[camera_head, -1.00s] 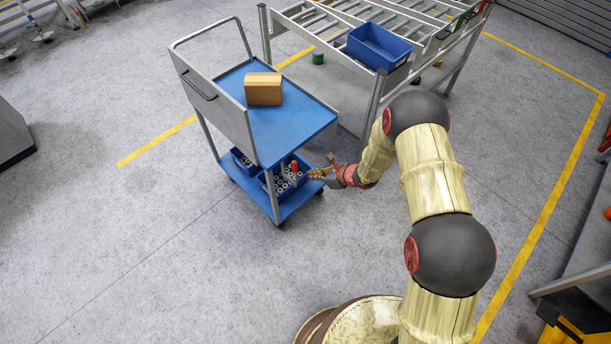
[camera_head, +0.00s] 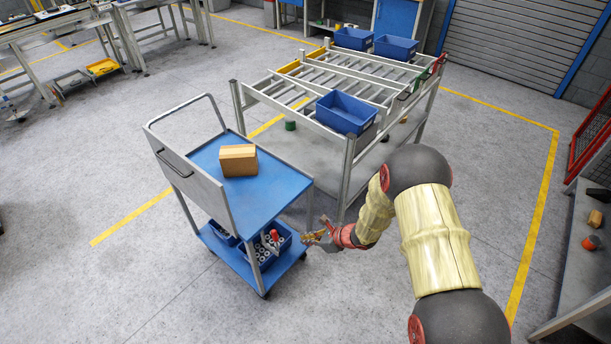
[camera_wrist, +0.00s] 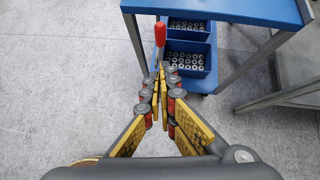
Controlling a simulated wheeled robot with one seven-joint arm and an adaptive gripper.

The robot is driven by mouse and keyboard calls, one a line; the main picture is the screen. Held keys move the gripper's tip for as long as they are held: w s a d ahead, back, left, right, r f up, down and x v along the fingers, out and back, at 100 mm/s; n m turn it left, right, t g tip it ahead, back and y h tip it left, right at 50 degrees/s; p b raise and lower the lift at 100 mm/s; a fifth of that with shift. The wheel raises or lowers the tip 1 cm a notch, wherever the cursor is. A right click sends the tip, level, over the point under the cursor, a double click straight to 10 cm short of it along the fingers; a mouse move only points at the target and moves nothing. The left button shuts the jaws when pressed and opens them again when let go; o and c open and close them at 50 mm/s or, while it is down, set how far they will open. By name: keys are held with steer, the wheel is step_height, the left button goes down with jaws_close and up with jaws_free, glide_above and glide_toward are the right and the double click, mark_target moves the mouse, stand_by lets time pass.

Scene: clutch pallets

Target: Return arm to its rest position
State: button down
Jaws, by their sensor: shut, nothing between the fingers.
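My arm, with cream sleeves and dark joints, reaches from the lower right of the head view toward the trolley. My gripper (camera_head: 318,238) is just right of the trolley's lower shelf, apart from it, over the floor. In the wrist view my gripper (camera_wrist: 160,75) has its fingertips together with nothing seen between them. The blue trolley (camera_head: 282,188) stands left of it. Its lower shelf carries blue bins (camera_wrist: 188,64) of grey cylindrical parts.
A cardboard box (camera_head: 238,160) sits on the trolley's top. A roller rack (camera_head: 349,150) with blue crates (camera_head: 345,112) stands behind my forearm. A grey bench (camera_head: 585,265) is at the right edge. Open floor lies in front of the trolley.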

steer(key=s+a+n+g, duration=0.2)
steer(key=s+n, duration=0.2)
steer(key=s, duration=0.3)
steer(key=s+d+r+n+g, duration=0.2)
steer(key=s+r+n+g, duration=0.2)
steer(key=s+r+n, duration=0.6)
steer(key=s+d+r+n+t+h+b, duration=0.1)
steer(key=s+d+r+n+t+h, duration=0.1)
steer(key=d+r, duration=0.4)
steer(key=s+d+r+n+t+h, duration=0.2)
steer(key=s+r, duration=0.5)
steer(key=r, duration=0.7)
steer(key=s+d+r+n+t+h+b, duration=0.1)
steer(key=s+d+r+n+t+h, duration=0.1)
steer(key=s+d+r+n, duration=0.3)
steer(key=d+r+n+h, duration=0.1)
steer(key=d+r, duration=0.3)
steer(key=r, duration=0.1)
steer(key=shift+d+r+t+h+b, duration=0.3)
steer(key=shift+d+r+t+h, duration=0.05)
steer(key=shift+r+t+h, duration=0.05)
